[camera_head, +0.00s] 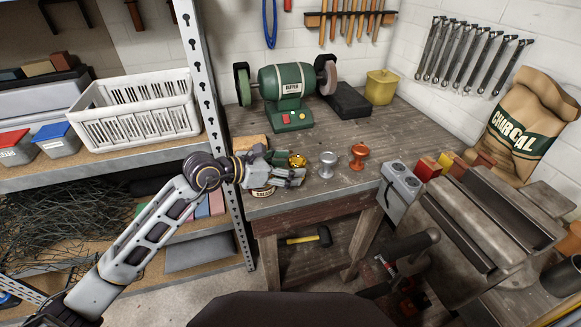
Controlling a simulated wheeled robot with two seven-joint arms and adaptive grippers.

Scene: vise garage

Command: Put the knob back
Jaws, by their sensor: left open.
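Three knobs are near the front edge of the wooden workbench (330,122). The gold knob (297,160) is just behind my left gripper's fingers and partly hidden by them. The silver knob (327,163) stands to its right. The copper-orange knob (359,155) stands further right. My left gripper (299,178) is open, reaching in from the left over the bench's front left corner. I cannot tell if it touches the gold knob. My right gripper does not show.
A green buffer (287,97), a yellow container (381,87) and a charcoal bag (522,125) stand behind. A shelf with a white basket (135,108) is left.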

